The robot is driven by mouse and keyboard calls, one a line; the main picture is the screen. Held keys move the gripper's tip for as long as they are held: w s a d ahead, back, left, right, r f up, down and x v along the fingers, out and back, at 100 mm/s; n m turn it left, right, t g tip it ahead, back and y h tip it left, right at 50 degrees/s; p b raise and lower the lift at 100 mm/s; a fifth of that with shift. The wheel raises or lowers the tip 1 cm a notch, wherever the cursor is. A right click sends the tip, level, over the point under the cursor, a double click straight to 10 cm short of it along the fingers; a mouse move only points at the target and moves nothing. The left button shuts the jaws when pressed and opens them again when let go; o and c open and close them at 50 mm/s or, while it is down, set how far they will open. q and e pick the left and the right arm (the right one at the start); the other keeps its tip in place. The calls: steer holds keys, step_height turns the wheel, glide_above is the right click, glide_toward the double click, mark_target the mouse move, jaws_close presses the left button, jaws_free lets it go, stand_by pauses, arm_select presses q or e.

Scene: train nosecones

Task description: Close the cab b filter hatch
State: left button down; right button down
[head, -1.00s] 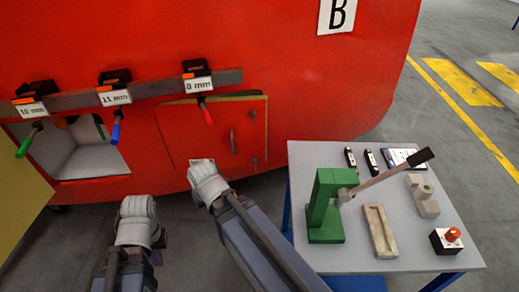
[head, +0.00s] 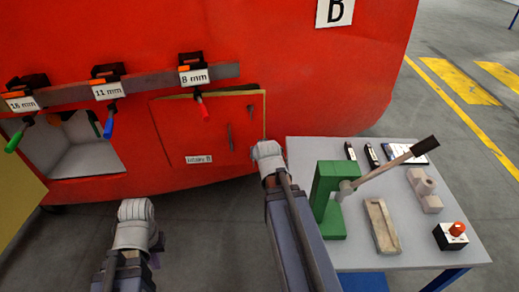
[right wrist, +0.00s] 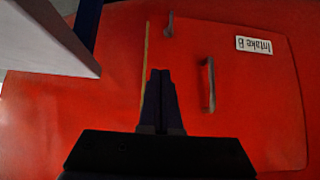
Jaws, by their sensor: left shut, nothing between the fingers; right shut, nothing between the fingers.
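The filter hatch (head: 195,128) is a red panel labelled "Intake B" on the red cab front marked B. It has a bar handle (head: 229,137) and a small latch (head: 250,113). A tan edge shows along its top and right side; I cannot tell whether it sits fully flush. My right gripper (right wrist: 160,78) is shut and empty, in front of the tan edge by the handle; contact is unclear. In the head view, my left gripper (head: 135,210) is shut and empty, low and left of the hatch.
A grey table (head: 350,245) stands close right of the hatch, with a green lever press (head: 328,200) and small parts. A rail with hanging coloured-handle tools (head: 110,90) crosses above the hatch. An open compartment (head: 75,150) is at left.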

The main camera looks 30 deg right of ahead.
steer(key=w+r+b+x, duration=0.1)
steer(key=b+x, duration=0.4)
steer(key=x, duration=0.7)
steer(key=shift+w+d+r, duration=0.4)
steer(key=shift+w+r, duration=0.05)
